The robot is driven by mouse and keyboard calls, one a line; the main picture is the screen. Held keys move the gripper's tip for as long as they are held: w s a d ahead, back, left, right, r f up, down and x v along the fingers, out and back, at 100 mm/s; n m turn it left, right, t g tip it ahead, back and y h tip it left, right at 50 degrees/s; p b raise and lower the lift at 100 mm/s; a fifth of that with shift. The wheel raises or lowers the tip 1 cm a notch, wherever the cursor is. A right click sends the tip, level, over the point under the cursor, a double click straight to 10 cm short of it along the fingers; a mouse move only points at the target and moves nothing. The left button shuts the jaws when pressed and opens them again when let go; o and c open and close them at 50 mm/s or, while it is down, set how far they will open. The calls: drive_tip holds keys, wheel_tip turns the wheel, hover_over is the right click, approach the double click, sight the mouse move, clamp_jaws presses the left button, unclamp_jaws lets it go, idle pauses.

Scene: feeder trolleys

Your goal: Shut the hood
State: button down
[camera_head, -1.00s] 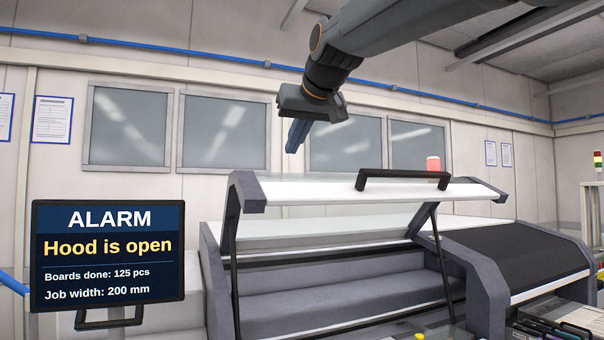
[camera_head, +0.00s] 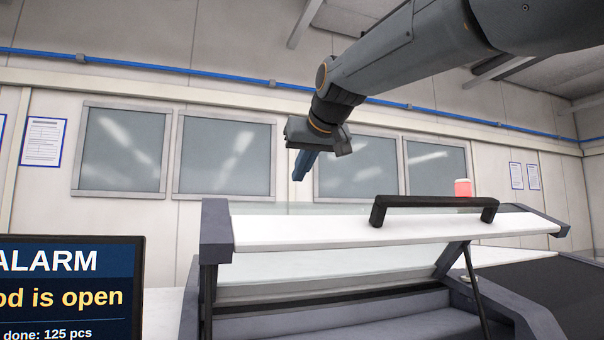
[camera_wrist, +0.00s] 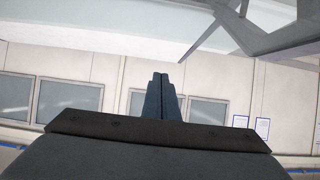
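The hood (camera_head: 330,232) stands raised on struts, a white and glass panel with grey end pieces, in the head view. A black bar handle (camera_head: 434,204) is fixed along its front edge. My gripper (camera_head: 299,178) is above the hood and to the left of the handle, apart from it in the picture. In the wrist view my gripper's fingers (camera_wrist: 160,76) lie together with nothing between them. The hood's pale underside or edge (camera_wrist: 100,30) appears at the top of the wrist view.
A screen (camera_head: 66,290) at the lower left reads that the hood is open. A red lamp (camera_head: 463,188) shows behind the handle. Dark machine covers (camera_head: 540,285) lie at the right. The wall with windows (camera_head: 226,155) is behind.

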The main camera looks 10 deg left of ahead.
drive_tip(key=p+x, duration=0.3)
drive_tip(key=x, duration=0.4)
drive_tip(key=shift+w+a+f, duration=0.1)
drive_tip(key=shift+w, duration=0.05)
drive_tip(key=shift+f, duration=0.3)
drive_tip(key=shift+s+d+f+p, duration=0.45)
drive_tip(key=shift+s+d+p, duration=0.1)
drive_tip(key=shift+s, duration=0.2)
drive_tip(key=shift+s+d+f, duration=0.3)
drive_tip(key=shift+s+f, duration=0.15)
drive_tip(key=shift+f, duration=0.2)
drive_tip(key=shift+f, duration=0.2)
